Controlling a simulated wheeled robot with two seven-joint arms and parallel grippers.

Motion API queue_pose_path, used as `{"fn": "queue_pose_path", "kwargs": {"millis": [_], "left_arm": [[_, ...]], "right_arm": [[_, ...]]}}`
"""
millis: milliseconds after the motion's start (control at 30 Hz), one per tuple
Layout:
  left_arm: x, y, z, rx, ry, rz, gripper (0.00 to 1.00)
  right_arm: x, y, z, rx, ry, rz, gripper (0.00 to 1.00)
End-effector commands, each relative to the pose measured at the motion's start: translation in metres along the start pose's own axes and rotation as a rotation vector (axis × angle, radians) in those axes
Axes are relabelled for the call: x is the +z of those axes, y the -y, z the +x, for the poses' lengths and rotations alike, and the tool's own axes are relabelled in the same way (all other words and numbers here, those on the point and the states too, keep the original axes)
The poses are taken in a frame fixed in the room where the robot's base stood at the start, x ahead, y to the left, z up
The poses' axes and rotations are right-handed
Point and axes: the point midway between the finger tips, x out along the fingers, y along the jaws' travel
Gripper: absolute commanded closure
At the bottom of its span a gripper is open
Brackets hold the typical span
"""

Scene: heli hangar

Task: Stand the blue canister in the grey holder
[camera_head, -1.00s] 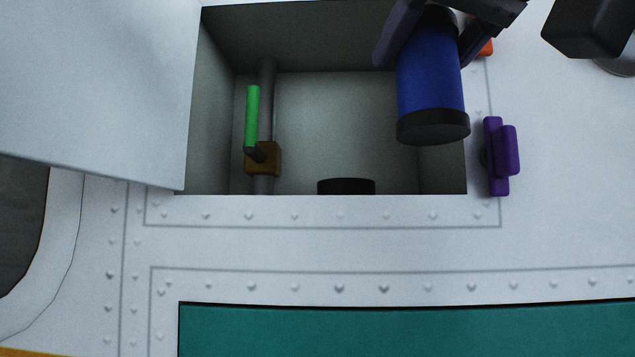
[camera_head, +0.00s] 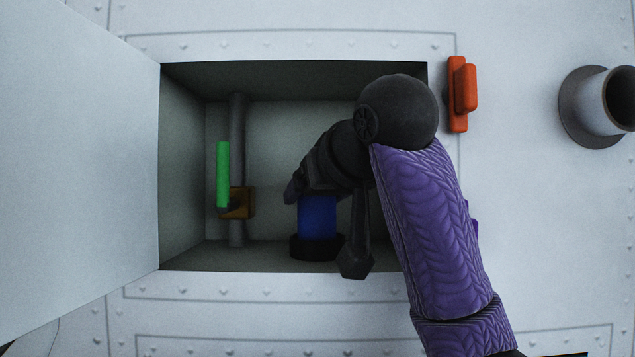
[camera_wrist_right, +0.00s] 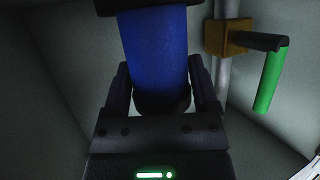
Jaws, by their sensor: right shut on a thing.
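The blue canister (camera_head: 318,217) is upright inside the open wall compartment, near its floor. Its lower end meets a dark ring wider than the canister, which looks like the holder (camera_head: 317,249). The lower end is hidden there, so I cannot tell how deep it sits. My right gripper (camera_head: 317,192) reaches in from the right and is shut on the canister's upper part. In the right wrist view, the fingers (camera_wrist_right: 160,78) lie on both sides of the canister (camera_wrist_right: 155,45), and the dark ring (camera_wrist_right: 150,5) is at the top edge. My left gripper is not in view.
A pipe (camera_head: 237,130) with a brown block and green handle (camera_head: 223,175) stands left of the canister. The compartment's open door (camera_head: 80,180) is at the left. An orange latch (camera_head: 462,94) and a round pipe stub (camera_head: 596,105) are on the right wall.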

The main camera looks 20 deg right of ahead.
Motion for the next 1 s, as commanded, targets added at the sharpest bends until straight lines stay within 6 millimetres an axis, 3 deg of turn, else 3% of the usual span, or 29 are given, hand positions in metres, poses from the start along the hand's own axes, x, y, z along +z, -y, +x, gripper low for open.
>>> {"fn": "queue_pose_path", "kwargs": {"millis": [267, 300, 367, 700, 1000], "left_arm": [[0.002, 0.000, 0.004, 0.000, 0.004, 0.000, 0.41], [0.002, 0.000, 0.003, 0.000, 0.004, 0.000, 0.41], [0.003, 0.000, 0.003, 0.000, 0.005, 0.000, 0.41], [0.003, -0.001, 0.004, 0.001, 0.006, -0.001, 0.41], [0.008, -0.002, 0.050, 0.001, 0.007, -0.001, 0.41]], "right_arm": [[0.004, 0.000, 0.001, 0.000, 0.000, 0.000, 0.91], [0.003, 0.000, 0.001, 0.000, 0.001, 0.000, 0.16], [0.002, 0.000, 0.001, 0.000, 0.001, 0.000, 0.03], [0.000, 0.000, -0.005, 0.001, -0.002, 0.000, 0.00], [0.006, -0.001, -0.075, 0.005, -0.007, 0.002, 0.00]]}}
